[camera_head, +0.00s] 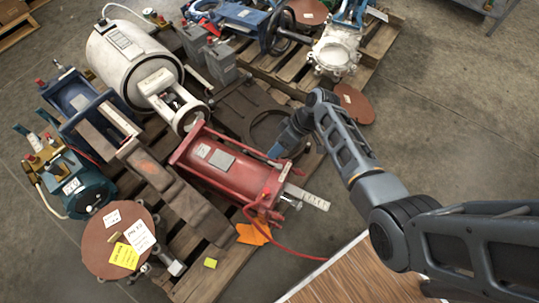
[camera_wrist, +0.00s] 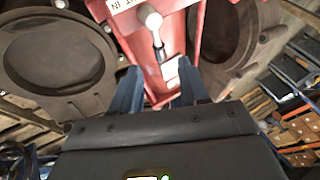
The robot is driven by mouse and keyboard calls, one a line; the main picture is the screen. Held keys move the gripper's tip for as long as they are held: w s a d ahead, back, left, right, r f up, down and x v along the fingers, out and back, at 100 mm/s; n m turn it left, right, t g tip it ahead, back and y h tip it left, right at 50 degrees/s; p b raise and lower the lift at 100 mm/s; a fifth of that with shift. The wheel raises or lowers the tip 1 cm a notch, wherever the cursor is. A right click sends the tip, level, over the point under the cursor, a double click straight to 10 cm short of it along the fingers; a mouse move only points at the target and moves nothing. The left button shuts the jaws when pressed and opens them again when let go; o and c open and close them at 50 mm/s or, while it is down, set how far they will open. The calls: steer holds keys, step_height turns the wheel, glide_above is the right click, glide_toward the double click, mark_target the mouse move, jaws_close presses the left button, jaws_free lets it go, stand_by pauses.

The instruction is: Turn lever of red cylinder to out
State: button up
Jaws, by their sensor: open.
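The red cylinder (camera_head: 222,168) lies on a wooden pallet in the head view, with a pale label on its top. Its red body (camera_wrist: 185,30) also fills the upper middle of the wrist view. There, a lever (camera_wrist: 158,45) with a pale round knob (camera_wrist: 151,17) shows below a white label strip (camera_wrist: 125,4) with dark lettering that seems to read "IN". My gripper (camera_head: 279,152) is at the right side of the cylinder in the head view. In the wrist view its two blue fingers (camera_wrist: 160,78) are apart, with the lever above the gap between them. Contact cannot be told.
A dark flat ring (camera_head: 268,128) lies behind my gripper. A white tank (camera_head: 130,62) and blue machines stand to the left. A red hose (camera_head: 290,254) trails near the front of the cylinder. A wooden surface (camera_head: 355,280) is at the bottom. Bare floor is at the right.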

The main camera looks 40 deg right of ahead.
mark_target(270, 163)
steer(key=b+x, duration=0.1)
steer(key=x, duration=0.4)
steer(key=shift+w+f, duration=0.1)
steer(key=shift+c, duration=0.4)
jaws_close()
